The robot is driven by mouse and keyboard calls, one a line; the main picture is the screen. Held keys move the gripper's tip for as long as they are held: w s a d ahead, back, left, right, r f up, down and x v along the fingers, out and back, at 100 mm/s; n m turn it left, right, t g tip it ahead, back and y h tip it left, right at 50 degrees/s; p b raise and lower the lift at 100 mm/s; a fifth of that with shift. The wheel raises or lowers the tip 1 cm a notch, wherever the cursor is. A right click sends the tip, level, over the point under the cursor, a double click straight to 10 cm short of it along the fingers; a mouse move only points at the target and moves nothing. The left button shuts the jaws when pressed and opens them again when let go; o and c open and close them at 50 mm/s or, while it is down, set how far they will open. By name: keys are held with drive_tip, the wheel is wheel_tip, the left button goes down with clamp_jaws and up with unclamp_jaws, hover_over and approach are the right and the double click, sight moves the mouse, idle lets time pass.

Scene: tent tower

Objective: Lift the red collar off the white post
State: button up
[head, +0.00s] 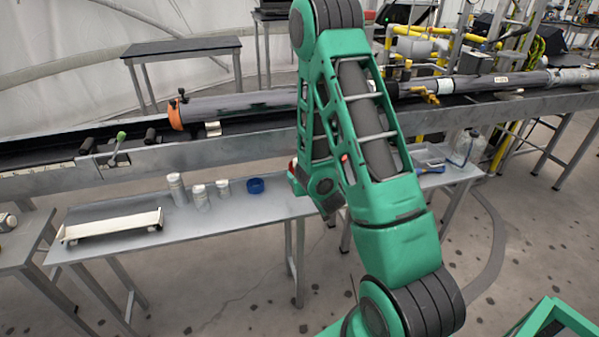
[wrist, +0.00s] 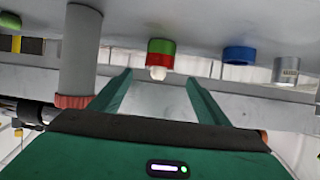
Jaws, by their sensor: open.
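In the wrist view, where the scene appears upside down, the red collar (wrist: 160,61) sits against a green ring (wrist: 161,46). The tip of the white post (wrist: 158,73) sticks out past the red collar; the rest of the post is hidden inside the rings. My gripper (wrist: 158,77) is open, with one green finger on each side of the post in the picture. I see no finger touching the collar, and cannot tell the depth between them.
A blue ring (wrist: 239,54) and a grey-white cylinder (wrist: 286,70) stand to one side. A tall grey cylinder with a reddish rim (wrist: 80,55) stands near the left finger.

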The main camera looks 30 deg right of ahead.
drive_tip(key=x, duration=1)
drive_tip(key=shift+c, duration=0.7)
drive_tip(key=c, duration=1)
drive_tip(key=o, duration=0.4)
drive_tip(key=shift+c, duration=0.2)
drive_tip(key=c, duration=0.4)
wheel_tip(320, 180, up, 7)
drive_tip(key=shift+r, duration=0.1)
